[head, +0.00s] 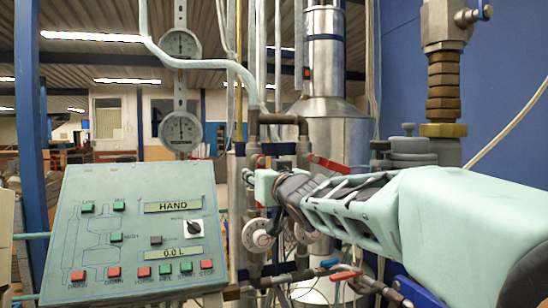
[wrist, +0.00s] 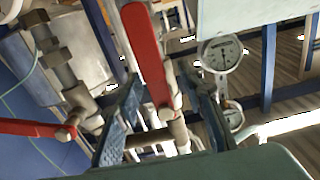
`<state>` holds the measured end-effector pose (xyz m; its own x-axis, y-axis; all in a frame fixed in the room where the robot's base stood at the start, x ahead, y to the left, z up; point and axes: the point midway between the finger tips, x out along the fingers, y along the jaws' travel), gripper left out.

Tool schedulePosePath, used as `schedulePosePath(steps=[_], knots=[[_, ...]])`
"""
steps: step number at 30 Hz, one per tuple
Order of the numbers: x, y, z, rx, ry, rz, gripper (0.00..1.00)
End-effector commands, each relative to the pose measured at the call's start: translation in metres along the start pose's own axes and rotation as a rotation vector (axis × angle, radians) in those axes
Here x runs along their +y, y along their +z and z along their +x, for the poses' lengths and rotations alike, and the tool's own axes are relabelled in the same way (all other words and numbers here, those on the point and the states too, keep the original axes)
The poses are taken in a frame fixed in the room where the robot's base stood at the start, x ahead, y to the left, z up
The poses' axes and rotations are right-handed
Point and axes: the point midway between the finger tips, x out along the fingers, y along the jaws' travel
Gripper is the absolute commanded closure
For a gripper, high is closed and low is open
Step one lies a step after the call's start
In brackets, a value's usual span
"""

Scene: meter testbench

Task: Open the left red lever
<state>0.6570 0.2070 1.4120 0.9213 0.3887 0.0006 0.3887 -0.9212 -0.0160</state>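In the wrist view, a long red lever (wrist: 147,55) runs from the top edge down to its pivot on a metal valve, between the two fingers of my gripper (wrist: 168,88). The fingers are apart, with gaps on both sides of the lever, so the gripper is open. A second red lever (wrist: 28,128) points to the left edge, outside the fingers. In the head view, my gripper (head: 256,181) is at the pipes, just below the left red lever (head: 259,161), which is small and partly hidden. The right red lever (head: 328,164) shows just above my gripper's linkage.
A green control panel (head: 140,270) with buttons stands at the left. Two round gauges (head: 180,44) hang above it. A white round handwheel (head: 257,235) is below my gripper. Another red lever (head: 345,275) is lower down. Vertical pipes crowd the area around the levers.

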Motion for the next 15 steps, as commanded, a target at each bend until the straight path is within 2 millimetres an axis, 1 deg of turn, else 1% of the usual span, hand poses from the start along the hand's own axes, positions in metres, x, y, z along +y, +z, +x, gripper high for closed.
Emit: schedulePosePath(steps=[1, 2, 10, 15], knots=[[0.001, -0.009, 0.0, 0.004, 0.002, -0.003, 0.65], [0.001, -0.014, -0.001, 0.005, 0.003, -0.003, 0.65], [0.001, -0.036, 0.0, 0.003, 0.004, -0.002, 0.65], [-0.001, -0.044, 0.0, 0.001, -0.001, -0.001, 0.65]])
